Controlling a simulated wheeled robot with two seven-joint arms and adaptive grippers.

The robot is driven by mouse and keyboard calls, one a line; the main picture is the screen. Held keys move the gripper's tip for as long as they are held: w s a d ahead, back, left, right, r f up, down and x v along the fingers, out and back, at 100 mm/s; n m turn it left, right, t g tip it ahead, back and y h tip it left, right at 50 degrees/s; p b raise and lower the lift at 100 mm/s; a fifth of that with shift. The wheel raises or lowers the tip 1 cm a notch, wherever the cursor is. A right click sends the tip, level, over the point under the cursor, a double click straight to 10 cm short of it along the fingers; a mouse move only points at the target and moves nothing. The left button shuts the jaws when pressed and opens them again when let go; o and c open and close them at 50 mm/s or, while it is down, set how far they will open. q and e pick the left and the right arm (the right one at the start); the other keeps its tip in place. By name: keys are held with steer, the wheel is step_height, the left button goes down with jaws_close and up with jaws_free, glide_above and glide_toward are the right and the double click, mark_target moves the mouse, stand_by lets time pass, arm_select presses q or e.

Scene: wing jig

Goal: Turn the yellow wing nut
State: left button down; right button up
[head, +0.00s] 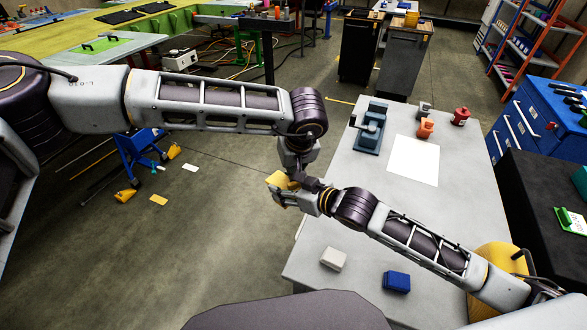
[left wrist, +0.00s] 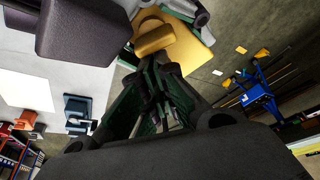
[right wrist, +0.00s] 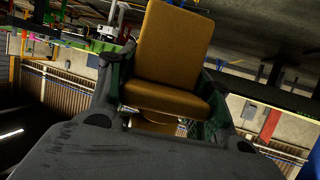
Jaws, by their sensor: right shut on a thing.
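The yellow wing nut (head: 277,181) is off the table's left edge in the head view, with a broad flat body. My right gripper (head: 289,190) is shut on it; the right wrist view shows the yellow piece (right wrist: 172,50) filling the space between the fingers. In the left wrist view it shows as a yellow plate (left wrist: 190,50) with a rounded bar (left wrist: 154,39) on its near side. My left gripper (head: 291,172) is just above it in the head view. Its fingers (left wrist: 160,68) look drawn together close to the bar; I cannot tell if they touch it.
The grey table (head: 340,215) holds a blue fixture (head: 369,135), a white sheet (head: 414,160), an orange block (head: 426,129), a red piece (head: 461,116), a white block (head: 333,259) and a blue block (head: 396,281). Open floor lies to the left, with a blue stand (head: 140,155).

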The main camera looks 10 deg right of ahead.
arm_select(q)
steer(key=shift+s+a, duration=0.15)
steer(key=shift+a, duration=0.1)
steer(key=shift+s+a, duration=0.15)
steer(key=shift+a, duration=0.25)
stand_by(0.3)
steer(key=shift+w+a, duration=0.3)
steer(key=shift+w, duration=0.65)
steer(key=shift+w+a, duration=0.25)
steer(key=shift+w, duration=0.65)
steer(key=shift+w+r, duration=0.1)
steer(key=shift+r, duration=0.15)
steer(key=v, duration=0.9)
steer(key=shift+d+r, duration=0.15)
steer(key=shift+r, duration=0.05)
steer(key=shift+n, duration=0.4)
